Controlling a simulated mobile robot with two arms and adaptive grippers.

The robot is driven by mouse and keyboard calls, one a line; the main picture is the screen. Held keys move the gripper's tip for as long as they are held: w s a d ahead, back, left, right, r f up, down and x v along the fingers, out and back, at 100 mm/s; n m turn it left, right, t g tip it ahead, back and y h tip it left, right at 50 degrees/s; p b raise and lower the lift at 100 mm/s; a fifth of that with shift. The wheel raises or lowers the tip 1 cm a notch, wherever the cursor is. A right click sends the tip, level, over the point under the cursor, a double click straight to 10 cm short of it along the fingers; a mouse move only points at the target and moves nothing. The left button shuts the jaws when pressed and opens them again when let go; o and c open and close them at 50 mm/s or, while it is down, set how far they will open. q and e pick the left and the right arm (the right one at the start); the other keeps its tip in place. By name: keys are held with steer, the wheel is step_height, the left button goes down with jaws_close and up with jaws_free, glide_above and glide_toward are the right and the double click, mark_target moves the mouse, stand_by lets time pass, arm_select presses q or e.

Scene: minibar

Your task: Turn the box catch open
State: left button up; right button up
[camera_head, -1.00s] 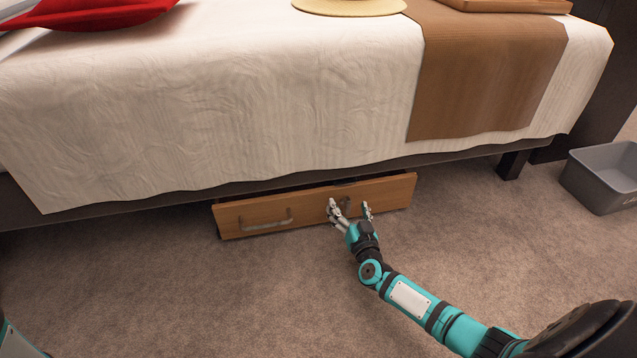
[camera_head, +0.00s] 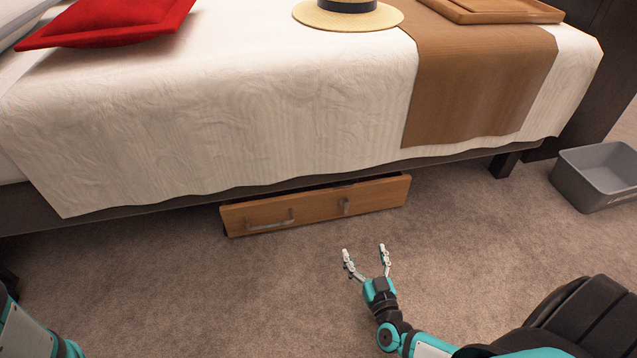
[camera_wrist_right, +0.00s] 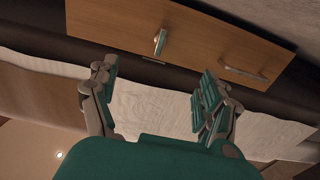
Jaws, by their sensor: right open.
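The wooden box (camera_head: 315,206) is low under the bed, its front facing me. Its small metal catch (camera_head: 344,206) sits on the front, right of the middle, and looks roughly upright. In the right wrist view, the catch (camera_wrist_right: 160,42) stands out from the wooden front, above the gap between my fingers. My right gripper (camera_head: 364,250) is open and empty, apart from the box and in front of the catch, a little to its right. The open fingers also show in the right wrist view (camera_wrist_right: 157,75). My left gripper is out of view; only part of the left arm shows.
A bar handle (camera_head: 270,222) is on the left part of the box front. The bed with its white cover (camera_head: 230,120) overhangs the box. A grey bin (camera_head: 597,178) stands at the right. The carpet (camera_head: 230,290) before the box is clear.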

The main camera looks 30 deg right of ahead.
steer(key=a+r+t+y+p, duration=0.1)
steer(key=a+r+t+p, duration=0.2)
steer(key=r, duration=1.1)
steer(key=a+r+t+y+p, duration=0.2)
steer(key=a+r, duration=0.8)
steer(key=r, duration=0.5)
steer(key=t+p, duration=0.1)
steer(key=p, duration=0.1)
steer(key=shift+a+r+t+y+p, duration=0.25)
steer(key=shift+r+t+y+p, duration=0.05)
steer(key=shift+t, duration=0.1)
